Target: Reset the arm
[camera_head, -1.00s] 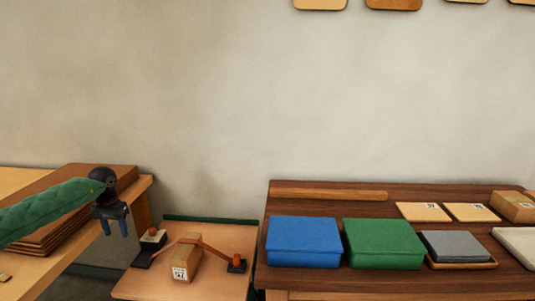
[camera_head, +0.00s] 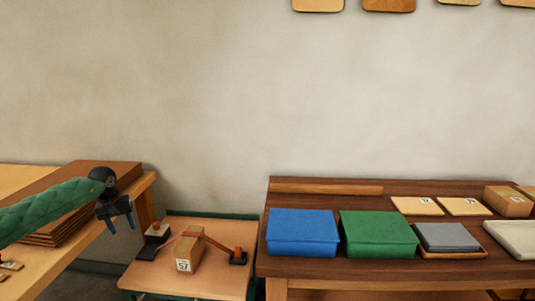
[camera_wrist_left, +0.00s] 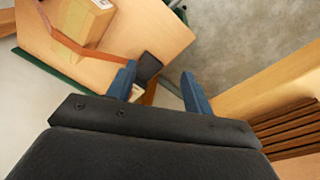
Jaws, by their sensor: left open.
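My left gripper (camera_head: 121,217) hangs at the end of my green-sleeved arm, at the right edge of the left table. Its two blue fingers are apart with nothing between them. They also show in the left wrist view (camera_wrist_left: 160,88), above the gap between the small table and the left table. The small low table (camera_head: 209,279) holds a cardboard box (camera_head: 190,255) with a printed label. A reddish-brown strap (camera_head: 218,245) runs by the box between two dark blocks. My right gripper is not in view.
The left table (camera_head: 84,254) carries stacked brown boards (camera_head: 110,174). The dark table at right (camera_head: 335,267) holds a blue box (camera_head: 302,233), a green box (camera_head: 378,234), a grey stack (camera_head: 447,237), flat tiles and a carton (camera_head: 508,201). Bare floor (camera_wrist_left: 225,40) shows between the two left tables.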

